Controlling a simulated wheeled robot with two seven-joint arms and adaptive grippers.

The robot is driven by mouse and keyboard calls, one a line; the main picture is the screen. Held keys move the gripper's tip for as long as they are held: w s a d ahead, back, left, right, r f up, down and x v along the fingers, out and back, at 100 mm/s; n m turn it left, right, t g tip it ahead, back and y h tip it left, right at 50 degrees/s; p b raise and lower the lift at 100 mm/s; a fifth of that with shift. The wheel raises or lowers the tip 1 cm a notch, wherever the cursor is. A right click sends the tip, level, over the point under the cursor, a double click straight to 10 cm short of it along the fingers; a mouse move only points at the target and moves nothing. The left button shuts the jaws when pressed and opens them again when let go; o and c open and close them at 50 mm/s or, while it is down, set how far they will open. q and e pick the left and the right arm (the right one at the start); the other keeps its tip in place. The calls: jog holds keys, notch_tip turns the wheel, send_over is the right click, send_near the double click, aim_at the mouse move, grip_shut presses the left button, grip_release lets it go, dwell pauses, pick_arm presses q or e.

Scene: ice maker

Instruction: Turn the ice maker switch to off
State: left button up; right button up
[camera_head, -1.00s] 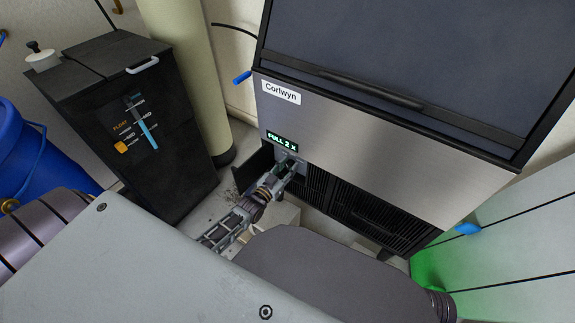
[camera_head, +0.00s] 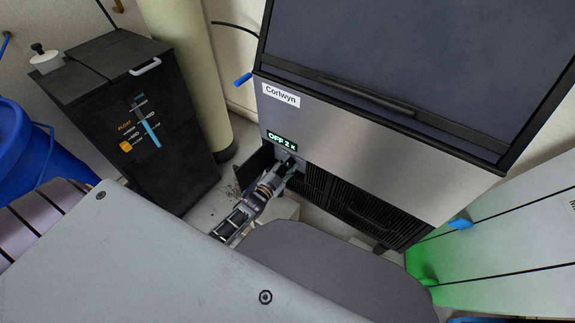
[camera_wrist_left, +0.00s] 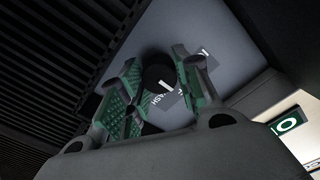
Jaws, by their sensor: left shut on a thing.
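The ice maker (camera_head: 350,150) is a tall brushed-steel unit with a "Corlwyn" label. Its small display (camera_head: 281,141) reads "OFF 2 x" in green letters. My left gripper (camera_head: 290,165) reaches the panel just below the display. In the left wrist view, the green-padded fingers of my left gripper (camera_wrist_left: 160,95) are shut around a round black switch knob (camera_wrist_left: 158,74) with a white mark. Part of the printed word "WASH" shows beside the knob; the other markings are mostly hidden by the fingers. My right gripper is not in view.
A small dark flap (camera_head: 255,165) stands open left of the switch. A black cabinet (camera_head: 140,130) with a float gauge and a blue barrel (camera_head: 25,150) stand at the left. A pale pipe (camera_head: 190,70) rises behind. Black vents (camera_head: 370,215) fill the ice maker's lower front.

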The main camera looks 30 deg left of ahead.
pick_arm(q)
jog(key=o, duration=1)
jog(key=shift+o, duration=0.2)
jog(key=s+a, duration=0.1)
jog(key=s, duration=1.1)
jog(key=shift+a, duration=0.3)
dwell(0.5)
